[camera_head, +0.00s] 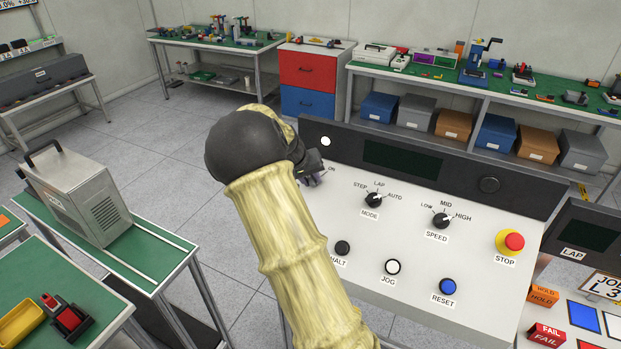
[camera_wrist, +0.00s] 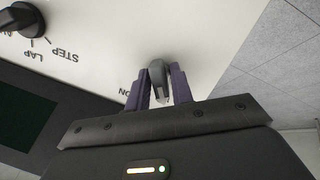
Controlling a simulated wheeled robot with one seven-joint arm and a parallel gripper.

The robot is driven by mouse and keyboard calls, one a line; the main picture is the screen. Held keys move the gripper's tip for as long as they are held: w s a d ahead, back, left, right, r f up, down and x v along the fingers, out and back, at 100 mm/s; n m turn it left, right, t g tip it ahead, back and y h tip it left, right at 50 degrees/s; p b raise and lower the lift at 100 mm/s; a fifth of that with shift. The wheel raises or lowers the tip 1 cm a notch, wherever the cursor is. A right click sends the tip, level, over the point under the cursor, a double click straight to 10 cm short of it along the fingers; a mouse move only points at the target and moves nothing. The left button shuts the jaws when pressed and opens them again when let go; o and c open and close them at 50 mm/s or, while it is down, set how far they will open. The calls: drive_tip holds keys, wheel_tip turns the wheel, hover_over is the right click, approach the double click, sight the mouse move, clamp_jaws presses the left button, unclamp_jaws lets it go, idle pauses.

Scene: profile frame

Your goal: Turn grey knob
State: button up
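The grey knob (camera_wrist: 158,72) shows in the wrist view, sticking out from the white panel near the letters "ON". My gripper (camera_wrist: 159,88) has one purple finger on each side of it, and the fingers appear closed against the knob's sides. In the head view my gripper (camera_head: 312,178) is at the panel's upper left, by the "ON" label, and my arm and hand hide the knob. The part of the knob's scale left of my gripper is hidden, so its setting cannot be read.
The white panel (camera_head: 420,270) also carries black MODE (camera_head: 373,200) and SPEED (camera_head: 441,220) knobs. HALT (camera_head: 342,248), JOG (camera_head: 392,267), RESET (camera_head: 447,286) and red STOP (camera_head: 514,242) buttons sit further right or lower. A dark display strip (camera_head: 340,137) rises behind my gripper.

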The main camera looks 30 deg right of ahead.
clamp_jaws()
drive_tip(key=shift+m, duration=0.3)
drive_tip(key=m+y+b, duration=0.1)
drive_tip(key=m+b, duration=0.1)
drive_tip(key=m, duration=0.3)
drive_tip(key=shift+m+t, duration=0.3)
drive_tip(key=shift+t, duration=0.1)
drive_tip(key=m+b, duration=0.1)
drive_tip(key=m, duration=0.2)
drive_tip(key=shift+t, duration=0.4)
drive_tip(key=shift+m+t+y+b, duration=0.3)
drive_tip(key=shift+m+y+b, duration=0.1)
drive_tip(key=shift+m, duration=1.5)
drive_tip(key=o, duration=0.6)
unclamp_jaws()
drive_tip(key=shift+s, duration=0.1)
